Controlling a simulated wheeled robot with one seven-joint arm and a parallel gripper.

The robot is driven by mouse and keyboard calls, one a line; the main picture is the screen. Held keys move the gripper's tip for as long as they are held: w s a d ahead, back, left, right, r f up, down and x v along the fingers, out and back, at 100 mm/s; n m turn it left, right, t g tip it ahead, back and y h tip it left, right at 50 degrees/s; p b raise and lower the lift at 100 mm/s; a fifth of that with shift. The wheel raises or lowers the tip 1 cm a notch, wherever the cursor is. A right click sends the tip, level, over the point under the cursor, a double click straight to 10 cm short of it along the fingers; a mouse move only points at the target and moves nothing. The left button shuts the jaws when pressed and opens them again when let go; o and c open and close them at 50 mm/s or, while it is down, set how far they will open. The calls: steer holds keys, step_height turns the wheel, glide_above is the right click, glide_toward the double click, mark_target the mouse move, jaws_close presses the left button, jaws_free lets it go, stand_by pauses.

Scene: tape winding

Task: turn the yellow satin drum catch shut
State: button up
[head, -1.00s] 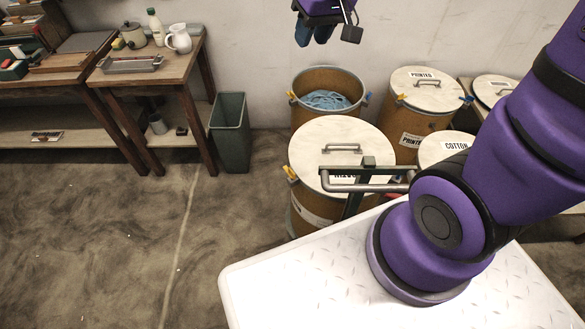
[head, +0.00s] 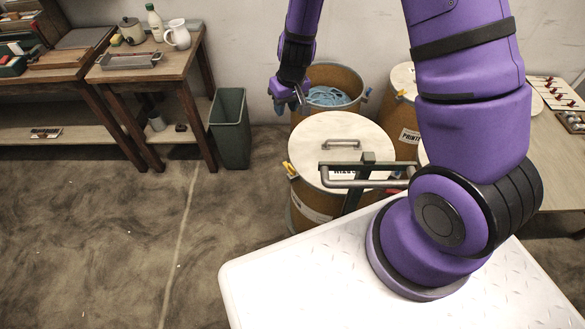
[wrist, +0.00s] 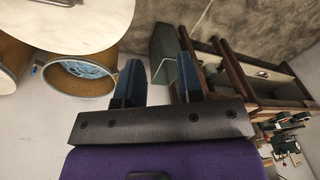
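The front drum (head: 303,222) has a pale closed lid, a partly hidden label and a yellow catch (head: 291,170) on its left rim. I cannot read "satin" on any drum. Behind it is an open drum (head: 349,76) with blue strips inside; it also shows in the wrist view (wrist: 70,84). My gripper (head: 288,98) hangs at that drum's left rim, up and behind the front drum's catch. It covers the place of the open drum's left yellow catch. The wrist view shows my gripper (wrist: 158,62) with its two blue fingers wide apart and nothing between them.
A drum labelled PRINTED (head: 409,138) stands to the right, partly behind my arm. A grey-green bin (head: 229,130) stands left of the drums. A wooden table (head: 175,70) with a jug (head: 178,35) is farther left. The floor between is clear.

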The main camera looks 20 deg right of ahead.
steer(key=g+h, duration=0.1)
glide_above(289, 167)
steer(key=s, duration=0.2)
step_height(289, 167, down, 16)
steer(key=shift+w+d+f, duration=0.1)
steer(key=shift+d+f, duration=0.1)
steer(key=shift+f, duration=2.3)
steer(key=shift+w+d+f, duration=0.1)
steer(key=shift+d+f, duration=0.05)
steer(key=shift+f, duration=2.35)
steer(key=shift+c, duration=0.5)
jaws_close()
